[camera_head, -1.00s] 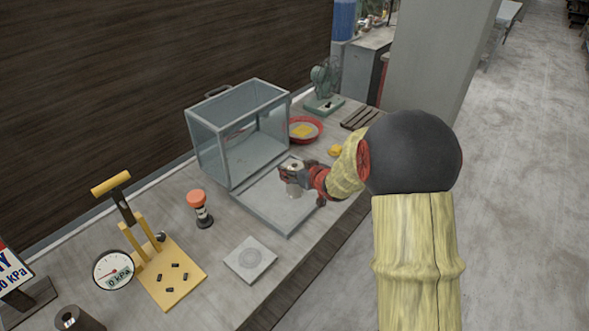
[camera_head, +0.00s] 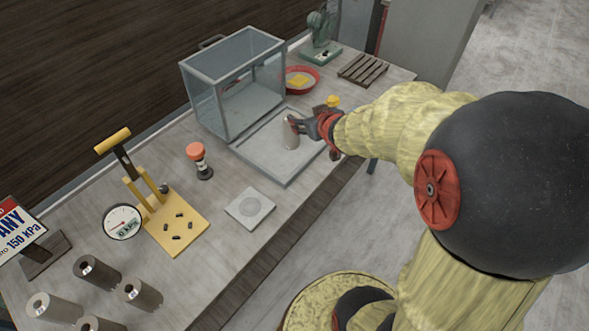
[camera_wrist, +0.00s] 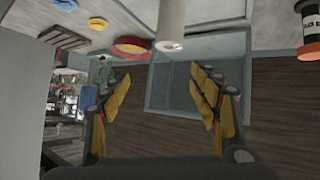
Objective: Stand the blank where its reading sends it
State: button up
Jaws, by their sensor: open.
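A grey cylindrical blank (camera_head: 289,134) stands upright on the flat tray (camera_head: 262,153) in front of the clear-walled box (camera_head: 235,90). In the wrist view the blank (camera_wrist: 171,22) shows at the top, beyond the finger tips. My gripper (camera_head: 303,127) is beside the blank on its right, open, with its yellow-padded fingers (camera_wrist: 160,88) apart and nothing between them. A yellow press with a dial gauge (camera_head: 122,222) reads 0 kPa. A sign (camera_head: 20,235) at the left edge, partly cut off, shows "ANY" and "150 kPa".
Several grey cylinders (camera_head: 97,272) stand at the front left. A red bowl (camera_head: 301,80) and a slatted rack (camera_head: 362,69) are at the back.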

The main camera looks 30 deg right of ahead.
jog(key=s+a+r+g, duration=0.2)
jog(key=s+a+r, duration=0.5)
jog(key=s+a, duration=0.15)
jog(key=s+a+g+y, duration=0.1)
jog(key=s+a, duration=0.4)
jog(key=s, duration=0.3)
jog(key=s+a+r+n+g+y, duration=0.1)
jog(key=s+a+g, duration=0.1)
jog(key=s+a, duration=0.4)
jog(key=shift+s+a+r+y, duration=0.3)
jog(key=shift+s+y, duration=0.1)
jog(key=shift+s, duration=0.5)
jog(key=shift+d, duration=0.1)
